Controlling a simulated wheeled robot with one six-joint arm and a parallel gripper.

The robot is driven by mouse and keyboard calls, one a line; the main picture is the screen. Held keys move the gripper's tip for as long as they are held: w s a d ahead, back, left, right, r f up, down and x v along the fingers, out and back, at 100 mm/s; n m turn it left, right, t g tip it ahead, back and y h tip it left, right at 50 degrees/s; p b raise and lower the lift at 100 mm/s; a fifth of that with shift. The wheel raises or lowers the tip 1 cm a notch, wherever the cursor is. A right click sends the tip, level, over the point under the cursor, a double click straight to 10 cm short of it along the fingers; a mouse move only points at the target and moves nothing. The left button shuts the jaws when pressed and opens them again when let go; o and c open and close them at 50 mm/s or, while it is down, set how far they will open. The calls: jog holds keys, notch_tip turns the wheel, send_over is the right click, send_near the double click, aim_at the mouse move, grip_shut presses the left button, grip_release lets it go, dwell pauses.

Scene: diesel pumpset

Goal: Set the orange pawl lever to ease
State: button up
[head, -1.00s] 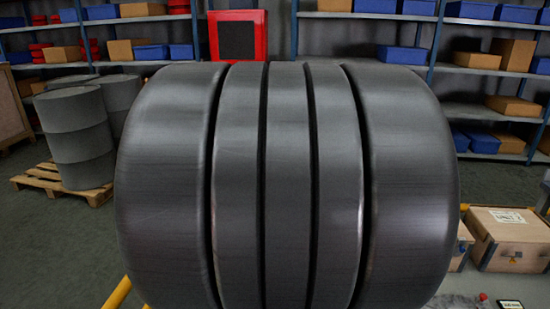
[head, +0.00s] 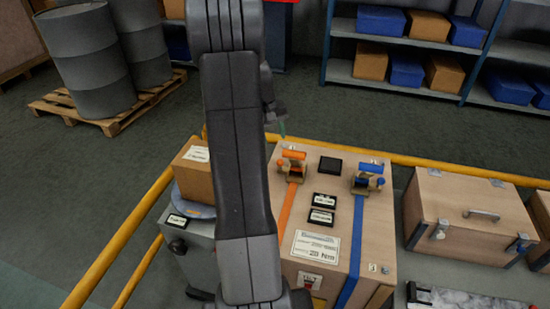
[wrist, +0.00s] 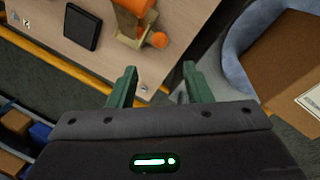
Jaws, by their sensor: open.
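The orange pawl lever (head: 292,156) stands on a tan mount near the far left corner of the wooden box top (head: 340,235). An orange strip runs from it toward me. In the head view my arm hides the box's left part and most of the gripper.
A blue lever (head: 369,176) stands to the right on the same box, with a black square (head: 330,165) between. A cardboard box (head: 193,170) sits left of my arm. Yellow rails (head: 120,240) run around the area. A wooden chest (head: 470,215) stands to the right.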

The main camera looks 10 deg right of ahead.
aim_at(280, 160)
jog(key=d+f, duration=0.1)
jog(key=f, duration=0.7)
jog(key=d+f, duration=0.1)
jog(key=f, duration=0.3)
jog(key=shift+w+d+f, duration=0.1)
jog(key=shift+d+f, duration=0.2)
jog(key=shift+f, duration=0.1)
grip_shut()
